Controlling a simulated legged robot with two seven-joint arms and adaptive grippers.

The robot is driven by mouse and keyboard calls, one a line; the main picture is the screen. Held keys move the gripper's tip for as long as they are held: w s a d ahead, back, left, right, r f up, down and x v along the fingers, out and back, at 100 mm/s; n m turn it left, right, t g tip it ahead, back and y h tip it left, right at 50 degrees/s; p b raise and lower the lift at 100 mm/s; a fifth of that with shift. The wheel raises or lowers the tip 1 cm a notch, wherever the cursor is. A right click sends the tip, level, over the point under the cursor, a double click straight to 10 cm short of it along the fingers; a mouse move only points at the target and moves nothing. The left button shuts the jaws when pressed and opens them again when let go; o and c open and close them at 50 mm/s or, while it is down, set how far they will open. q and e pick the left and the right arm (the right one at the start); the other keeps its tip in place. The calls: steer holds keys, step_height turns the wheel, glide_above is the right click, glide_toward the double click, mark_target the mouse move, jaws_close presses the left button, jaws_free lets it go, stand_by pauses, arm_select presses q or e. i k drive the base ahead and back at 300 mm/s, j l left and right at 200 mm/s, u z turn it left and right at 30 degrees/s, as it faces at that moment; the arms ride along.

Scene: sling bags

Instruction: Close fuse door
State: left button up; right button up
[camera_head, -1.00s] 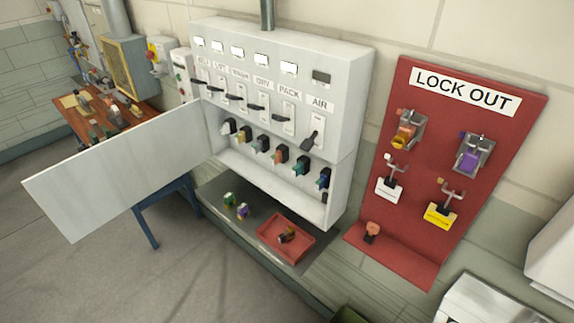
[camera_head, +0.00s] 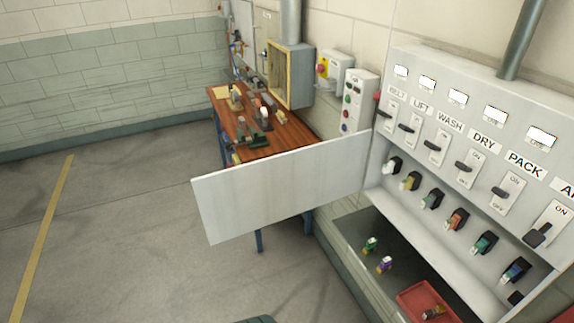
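The fuse door (camera_head: 285,187) is a flat white panel that stands wide open. It is attached at the left side of the white fuse cabinet (camera_head: 460,125) and sticks out to the left into the room. The cabinet's lower compartment is uncovered and shows a row of coloured fuses, such as an orange one (camera_head: 456,219) and a green one (camera_head: 484,243). Above them is a row of labelled switches, among them BELT, LIFT, WASH, DRY and PACK. The cabinet's right end is cut off by the picture edge. Neither of my grippers is in view.
A dark shelf (camera_head: 375,232) below the cabinet holds small coloured pieces and a red tray (camera_head: 423,303). A wooden workbench (camera_head: 288,131) with tools stands behind the door. Small control boxes hang on the wall. The floor (camera_head: 120,220) left of the door is clear.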

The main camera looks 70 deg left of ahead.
mark_target(234, 202)
steer(key=k+j, duration=0.1)
steer(key=j, duration=0.45)
steer(key=k+j+z, duration=0.1)
steer(key=j, duration=0.45)
steer(key=k+j+z, duration=0.1)
steer(key=j, duration=0.4)
steer(key=k+j, duration=0.2)
steer(key=j, duration=0.35)
steer(key=k+j+z, duration=0.1)
steer(key=j, duration=0.4)
steer(key=k+j, duration=0.2)
steer(key=j, duration=0.3)
steer(key=k+j+z, duration=0.15)
steer(key=j, duration=0.35)
steer(key=k+j, duration=0.25)
steer(key=j, duration=0.25)
